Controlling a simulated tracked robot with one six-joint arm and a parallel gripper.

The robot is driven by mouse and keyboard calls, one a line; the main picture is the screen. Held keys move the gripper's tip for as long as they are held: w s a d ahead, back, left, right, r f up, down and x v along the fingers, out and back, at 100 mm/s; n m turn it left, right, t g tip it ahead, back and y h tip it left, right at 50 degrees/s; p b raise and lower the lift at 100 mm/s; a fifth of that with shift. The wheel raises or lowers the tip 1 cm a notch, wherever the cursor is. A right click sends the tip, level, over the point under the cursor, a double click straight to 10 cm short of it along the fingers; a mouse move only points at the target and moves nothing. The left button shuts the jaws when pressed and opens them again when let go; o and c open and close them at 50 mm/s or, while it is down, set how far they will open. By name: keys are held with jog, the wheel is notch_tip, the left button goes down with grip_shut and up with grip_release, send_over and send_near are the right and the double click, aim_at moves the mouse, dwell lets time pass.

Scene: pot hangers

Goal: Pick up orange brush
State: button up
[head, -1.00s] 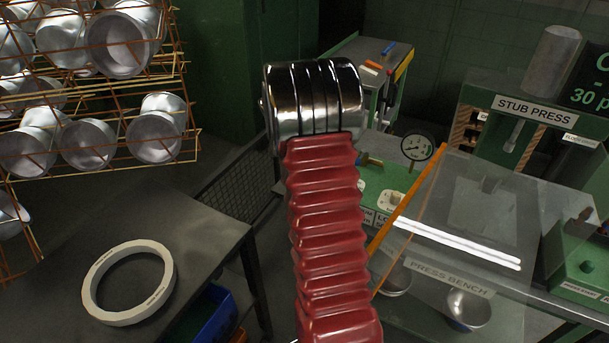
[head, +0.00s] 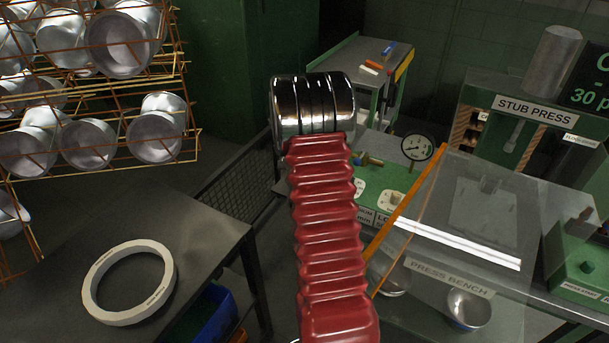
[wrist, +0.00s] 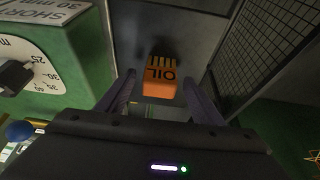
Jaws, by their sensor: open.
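In the wrist view, an orange block marked OIL (wrist: 160,83), with pale and dark strips at its far end, looks like the orange brush. It shows between and slightly beyond the fingertips of my gripper (wrist: 160,75). My gripper is open, with one dark finger on each side of the block. I cannot tell how far away the block is, or whether it touches a finger. In the head view, my arm hides the gripper. An orange bar (head: 377,64) lies on the far cart there; I cannot tell whether it is the same thing.
The far cart (head: 348,53) also holds a white piece (head: 368,71) and a blue piece (head: 389,49). The press bench (head: 450,277) with its clear guard stands right. A pot rack (head: 95,91) and a table with a white ring (head: 128,282) stand left. A mesh panel (wrist: 254,45) is at right.

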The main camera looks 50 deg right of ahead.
jog(key=shift+d+f, duration=0.25)
jog(key=shift+f, duration=0.25)
jog(key=shift+c, duration=0.6)
jog(key=shift+w, duration=0.1)
jog(key=c, duration=1.1)
